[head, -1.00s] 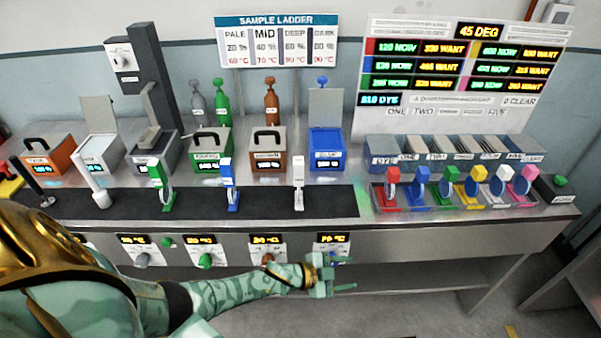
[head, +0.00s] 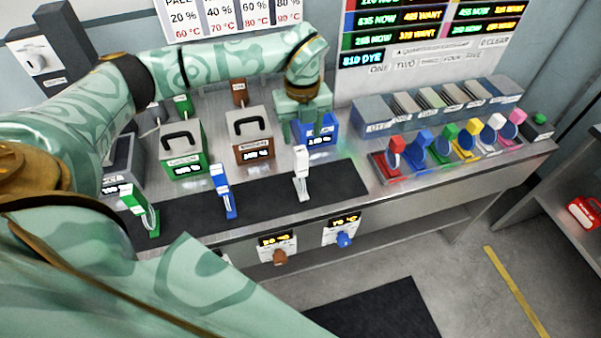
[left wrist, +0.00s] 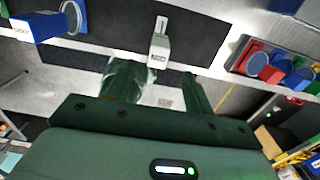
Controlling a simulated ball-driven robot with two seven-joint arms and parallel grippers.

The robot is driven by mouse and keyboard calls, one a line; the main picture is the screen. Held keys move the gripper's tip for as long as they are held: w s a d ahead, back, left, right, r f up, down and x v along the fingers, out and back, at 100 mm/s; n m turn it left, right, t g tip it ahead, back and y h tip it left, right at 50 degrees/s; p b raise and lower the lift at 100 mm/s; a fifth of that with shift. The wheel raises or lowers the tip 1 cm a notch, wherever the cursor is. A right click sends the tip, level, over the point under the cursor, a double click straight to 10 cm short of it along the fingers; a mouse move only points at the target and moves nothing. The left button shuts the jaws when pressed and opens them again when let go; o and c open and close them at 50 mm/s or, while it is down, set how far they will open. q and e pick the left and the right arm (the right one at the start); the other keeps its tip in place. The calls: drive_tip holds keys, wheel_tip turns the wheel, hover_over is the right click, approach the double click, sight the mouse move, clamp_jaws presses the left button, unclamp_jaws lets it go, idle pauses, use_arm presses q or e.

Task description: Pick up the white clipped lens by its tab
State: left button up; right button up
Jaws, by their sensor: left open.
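The white clipped lens (head: 301,182) stands on the black mat with its white tab (head: 301,158) at the top. In the left wrist view, the white tab (left wrist: 160,50) shows just beyond and between the fingertips. My left gripper (head: 303,140) points down, above and behind the white lens in the head view, in front of the blue box. Its two fingers are open in the left wrist view (left wrist: 160,75), with nothing between them. The lens disc is hard to make out. My right gripper is not in view.
Blue (head: 222,190) and green (head: 143,210) clipped lenses stand left on the black mat (head: 265,192). Boxes in green (head: 180,150), brown (head: 250,135) and blue (head: 318,136) stand behind. A row of coloured lenses, including another white one (head: 491,134), stands at right.

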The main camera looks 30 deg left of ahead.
sight(301, 150)
use_arm(q)
wheel_tip(301, 150, down, 4)
drive_tip(key=shift+a+r, duration=0.15)
drive_tip(key=shift+r, duration=0.1)
wheel_tip(301, 150, down, 6)
drive_tip(key=shift+s+f, duration=0.1)
clamp_jaws()
drive_tip(key=shift+r, duration=0.2)
